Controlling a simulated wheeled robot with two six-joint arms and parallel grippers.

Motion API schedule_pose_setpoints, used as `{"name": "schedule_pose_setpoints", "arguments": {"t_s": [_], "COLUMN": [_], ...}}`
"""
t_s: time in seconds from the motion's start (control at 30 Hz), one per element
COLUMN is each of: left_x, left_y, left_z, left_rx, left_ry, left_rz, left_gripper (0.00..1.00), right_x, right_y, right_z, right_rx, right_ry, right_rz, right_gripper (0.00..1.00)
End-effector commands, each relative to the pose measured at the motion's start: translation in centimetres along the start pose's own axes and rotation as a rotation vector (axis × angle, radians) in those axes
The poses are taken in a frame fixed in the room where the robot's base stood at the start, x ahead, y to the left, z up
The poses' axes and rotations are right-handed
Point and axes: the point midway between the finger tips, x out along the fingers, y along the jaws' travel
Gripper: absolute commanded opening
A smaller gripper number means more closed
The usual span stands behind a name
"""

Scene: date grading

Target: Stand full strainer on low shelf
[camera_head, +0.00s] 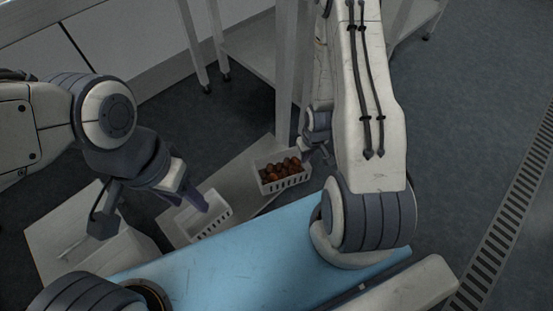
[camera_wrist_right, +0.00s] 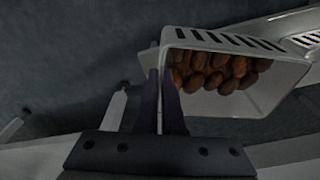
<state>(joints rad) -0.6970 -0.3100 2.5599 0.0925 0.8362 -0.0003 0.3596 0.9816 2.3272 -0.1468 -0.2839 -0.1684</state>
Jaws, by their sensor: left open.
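The full strainer (camera_head: 283,184), a white slotted basket heaped with brown-red dates, is at the centre of the head view, over a pale low surface. In the right wrist view the strainer (camera_wrist_right: 225,43) fills the upper right. My right gripper (camera_wrist_right: 160,75) has its dark fingers close together on the strainer's end wall, with the wall's edge between the tips. In the head view the right arm partly hides this gripper. My left gripper (camera_head: 193,198) is open at a second white strainer (camera_head: 211,223), which looks empty. I cannot tell whether it touches that strainer.
A pale low surface (camera_head: 233,178) lies under the strainers. A blue surface (camera_head: 230,245) crosses the foreground. A white box-like unit (camera_head: 75,222) stands at left. A metal table with a lower shelf (camera_head: 255,50) stands behind. A floor drain grate (camera_head: 510,200) runs along the right.

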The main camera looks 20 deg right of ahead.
Motion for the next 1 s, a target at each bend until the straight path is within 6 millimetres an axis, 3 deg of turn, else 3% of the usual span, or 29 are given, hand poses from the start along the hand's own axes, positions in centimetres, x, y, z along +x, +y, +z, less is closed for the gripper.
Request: {"name": "schedule_pose_setpoints", "arguments": {"t_s": [0.03, 0.2, 0.4, 0.6, 0.87, 1.0], "left_x": [1.0, 2.6, 2.4, 2.6, 5.5, 5.5], "left_y": [-0.1, -0.2, -0.2, -0.2, -0.4, -0.4], "left_z": [0.1, 0.1, 0.1, 0.1, 0.3, 0.3], "left_rx": [0.000, 0.000, 0.000, 0.000, 0.000, 0.000], "left_ry": [0.000, 0.000, -0.001, 0.000, 0.000, 0.000], "left_rz": [0.000, 0.000, 0.000, 0.000, 0.000, 0.000], "left_gripper": [0.50, 0.50, 0.50, 0.50, 0.50, 0.50], "right_x": [1.4, 4.2, 6.0, 7.1, 10.6, 10.8], "right_y": [-0.4, -1.8, -2.9, -3.1, -3.1, -3.1], "right_z": [-1.1, -4.5, -7.4, -8.2, -7.7, -7.7], "right_rx": [-0.007, -0.008, -0.005, -0.002, -0.001, -0.002], "right_ry": [0.004, 0.004, 0.002, 0.001, -0.001, 0.001], "right_rz": [0.000, 0.000, -0.001, 0.000, 0.000, 0.000], "right_gripper": [0.00, 0.00, 0.00, 0.00, 0.00, 0.00]}}
